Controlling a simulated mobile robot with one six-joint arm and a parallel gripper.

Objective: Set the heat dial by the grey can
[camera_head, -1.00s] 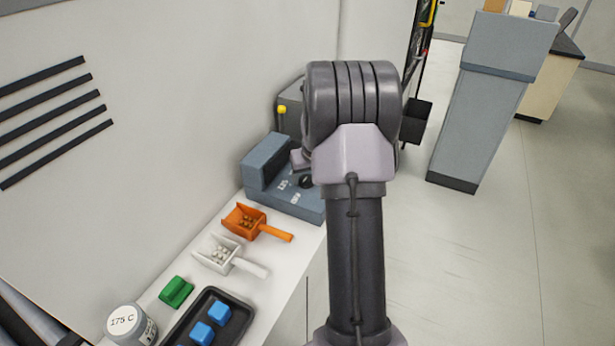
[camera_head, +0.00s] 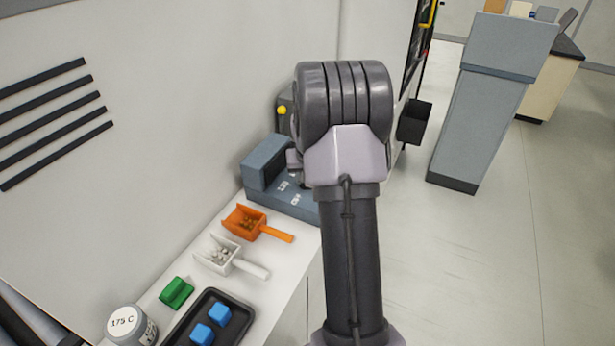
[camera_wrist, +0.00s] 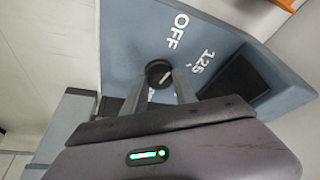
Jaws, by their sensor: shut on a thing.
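The grey can (camera_head: 145,328) stands at the lower left of the head view; its white lid reads "175 C". The blue-grey machine (camera_head: 285,202) sits at the far end of the bench. Its black heat dial (camera_wrist: 158,70) shows in the wrist view, with "OFF" and "125" printed near it. Other dial markings are partly hidden by my fingers. My gripper (camera_wrist: 162,85) is shut on the dial, one finger on each side. A short white mark shows on the dial; its exact setting is hard to read. My arm hides the dial in the head view.
On the bench are an orange scoop (camera_head: 245,222), a white scoop (camera_head: 222,255), a green block (camera_head: 176,292) and a black tray (camera_head: 238,335) with blue cubes. A wall borders the bench on the left. Open floor lies to the right.

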